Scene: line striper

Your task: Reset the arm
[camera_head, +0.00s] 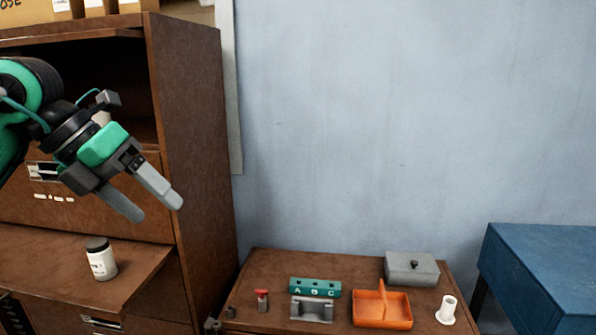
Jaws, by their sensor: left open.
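My left gripper (158,202) is raised at the left of the head view, in front of the brown wooden cabinet. Its two grey fingers are apart, and nothing shows between them. They point down and to the right, well above the surfaces below. My green and black left arm comes in from the left edge. My right gripper is not in the view.
A white jar with a dark lid (101,260) stands on the cabinet's shelf (60,262). A low brown table (270,262) bears an orange tray (383,308), grey box (411,268), green ABC block (315,288), grey holder (311,309), red-topped piece (262,300) and white spool (447,310). A blue table (540,265) stands right.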

